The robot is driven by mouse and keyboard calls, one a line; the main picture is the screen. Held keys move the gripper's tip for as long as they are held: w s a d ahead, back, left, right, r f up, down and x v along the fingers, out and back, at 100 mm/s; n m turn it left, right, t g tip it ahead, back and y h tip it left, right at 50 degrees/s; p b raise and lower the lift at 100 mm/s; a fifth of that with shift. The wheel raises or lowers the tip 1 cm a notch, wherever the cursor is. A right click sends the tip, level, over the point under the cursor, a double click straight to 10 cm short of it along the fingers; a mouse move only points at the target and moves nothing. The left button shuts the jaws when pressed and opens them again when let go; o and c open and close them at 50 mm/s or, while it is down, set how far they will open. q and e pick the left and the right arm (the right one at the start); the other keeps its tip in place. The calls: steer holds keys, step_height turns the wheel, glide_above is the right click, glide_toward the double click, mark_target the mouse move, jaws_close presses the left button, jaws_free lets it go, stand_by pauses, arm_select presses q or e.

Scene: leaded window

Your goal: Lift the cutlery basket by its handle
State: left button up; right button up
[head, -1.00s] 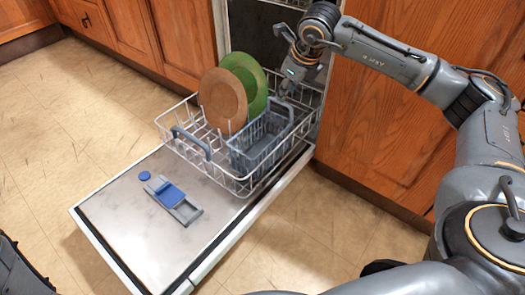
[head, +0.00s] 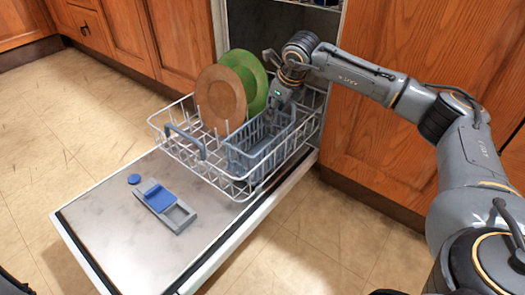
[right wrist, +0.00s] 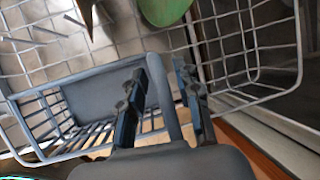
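The grey cutlery basket (head: 240,160) stands upright in the right part of the pulled-out dishwasher rack. It also shows in the right wrist view (right wrist: 105,92), with its slatted side towards the lower left. My right gripper (head: 279,102) is over the back of the basket, pointing down. In the right wrist view, my right gripper's fingers (right wrist: 160,75) are apart, with the grey basket handle (right wrist: 170,100) running between them. Gaps show on both sides of the handle. In the head view my gripper hides much of the handle. My left gripper is not in view.
A brown plate (head: 221,98) and a green plate (head: 247,75) stand in the white wire rack (head: 212,170), left of my gripper. The open door (head: 110,215) carries a dispenser with a blue lid (head: 159,198). Wooden cabinets (head: 390,150) flank the dishwasher.

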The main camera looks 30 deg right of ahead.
jaws_close()
steer(key=shift+d, duration=0.1)
stand_by(0.5)
